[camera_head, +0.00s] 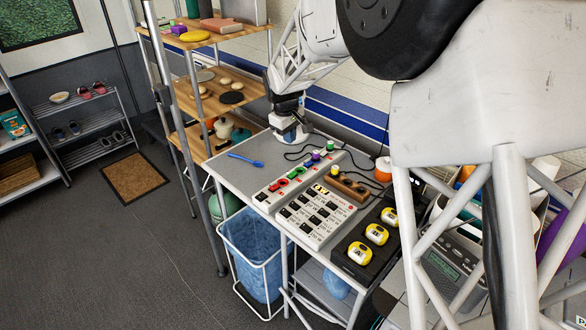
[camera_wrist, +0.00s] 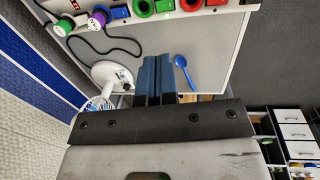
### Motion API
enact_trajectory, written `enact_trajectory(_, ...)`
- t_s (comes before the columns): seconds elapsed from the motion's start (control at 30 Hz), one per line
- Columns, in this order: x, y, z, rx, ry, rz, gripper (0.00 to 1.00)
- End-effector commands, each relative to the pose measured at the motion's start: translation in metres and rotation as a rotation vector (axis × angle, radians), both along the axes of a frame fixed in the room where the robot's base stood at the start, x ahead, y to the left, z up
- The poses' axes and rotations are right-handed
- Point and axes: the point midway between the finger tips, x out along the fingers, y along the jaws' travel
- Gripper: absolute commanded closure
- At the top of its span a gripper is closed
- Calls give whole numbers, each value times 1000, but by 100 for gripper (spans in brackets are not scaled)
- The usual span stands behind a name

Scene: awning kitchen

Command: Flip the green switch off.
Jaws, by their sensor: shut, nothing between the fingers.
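A long switch panel (camera_head: 262,197) lies on the grey tabletop in the head view, with red and green switches and purple and green round knobs. A green switch (camera_head: 294,174) sits about midway along it; its on or off position is too small to tell. In the wrist view, green, blue and red parts of the panel run along the top edge, and one green part (camera_wrist: 145,8) is partly cut off. My gripper (camera_head: 290,136) is over the far end of the table, beyond the panel and apart from it. In the wrist view its blue fingers (camera_wrist: 158,75) are together and empty.
A blue spoon (camera_head: 245,160) lies left of the panel. A second panel with black switches (camera_head: 316,216), a wooden block with knobs (camera_head: 346,187) and a black tray of yellow devices (camera_head: 366,252) stand nearer. Dark cables cross the tabletop. A wooden shelf (camera_head: 228,91) stands behind.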

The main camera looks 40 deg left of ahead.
Motion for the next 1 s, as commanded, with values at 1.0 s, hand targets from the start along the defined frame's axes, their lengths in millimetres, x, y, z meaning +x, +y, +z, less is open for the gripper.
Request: enact_trajectory(1.0,11,0,-95,-2,2,1,100)
